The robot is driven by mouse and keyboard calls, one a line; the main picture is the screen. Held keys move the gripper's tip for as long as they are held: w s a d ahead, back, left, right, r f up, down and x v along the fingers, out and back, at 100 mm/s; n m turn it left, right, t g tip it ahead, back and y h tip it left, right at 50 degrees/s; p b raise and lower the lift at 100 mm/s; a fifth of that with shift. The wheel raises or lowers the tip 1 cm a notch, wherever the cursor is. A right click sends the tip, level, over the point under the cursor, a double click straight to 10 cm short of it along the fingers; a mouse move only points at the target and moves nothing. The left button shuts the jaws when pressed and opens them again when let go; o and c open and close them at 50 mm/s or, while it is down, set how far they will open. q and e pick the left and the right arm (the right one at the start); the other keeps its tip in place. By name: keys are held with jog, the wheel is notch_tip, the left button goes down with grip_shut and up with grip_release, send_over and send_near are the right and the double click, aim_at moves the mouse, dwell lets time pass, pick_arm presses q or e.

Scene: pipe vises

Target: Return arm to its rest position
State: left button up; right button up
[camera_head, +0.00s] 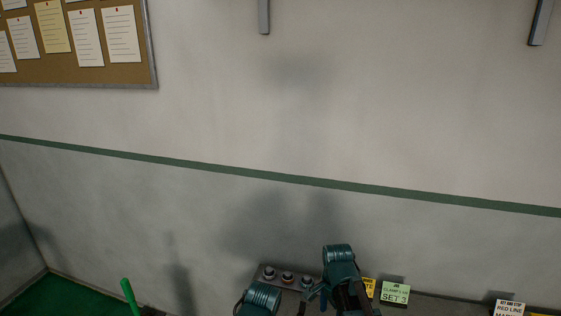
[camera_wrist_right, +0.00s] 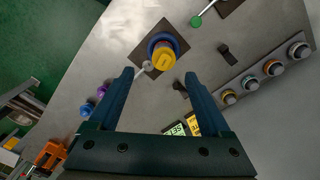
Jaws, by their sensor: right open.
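My right gripper (camera_wrist_right: 158,75) is open in the right wrist view, with its two dark teal fingers spread and nothing between them. Beyond the fingertips, apart from them, is a blue and yellow round vise part (camera_wrist_right: 163,52) on a dark square plate. A lever with a grey ball end (camera_wrist_right: 147,66) sticks out beside it. In the head view, teal and black parts of my arm (camera_head: 340,262) show at the bottom edge. No gripper can be made out clearly there, and my left gripper is not seen.
A strip with several round knobs (camera_wrist_right: 267,72) lies at the right in the wrist view, below a green-ended lever (camera_wrist_right: 196,21). Purple and blue parts (camera_wrist_right: 91,104) lie at the left. A green "SET 3" sign (camera_head: 395,293) stands by the wall (camera_head: 420,120).

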jog(key=s+a+f+n+h+b, duration=0.1)
jog(key=s+a+f+n+b, duration=0.6)
jog(key=s+n, duration=0.5)
jog(key=a+f+n, duration=0.1)
jog(key=n, duration=0.4)
jog(key=shift+s+a, duration=0.15)
jog(key=shift+s, duration=0.05)
jog(key=shift+c, duration=0.4)
